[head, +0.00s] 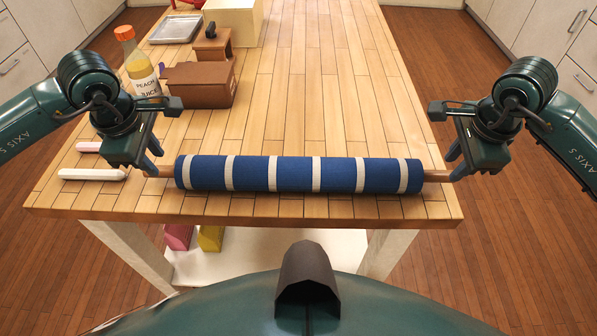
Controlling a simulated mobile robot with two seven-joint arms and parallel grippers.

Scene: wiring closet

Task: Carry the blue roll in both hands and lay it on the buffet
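The blue roll (297,174) has white stripes and a brown rod end at each side. It lies level across the front of the wooden tabletop (330,110), on it or just above it; I cannot tell which. My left gripper (151,164) is at the left rod end (160,172), with its fingers pointing down. My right gripper (456,164) is at the right rod end (436,176), also pointing down. The fingers overlap the rod tips, so I cannot tell whether either gripper is closed on them. No surface is identifiable as a separate buffet.
A peach juice bottle (139,65), a brown box (199,85), a brown block (213,42), a metal tray (176,29) and a cream box (233,20) stand on the left. Two pale bars (92,174) lie by the left edge. The tabletop's middle and right are clear.

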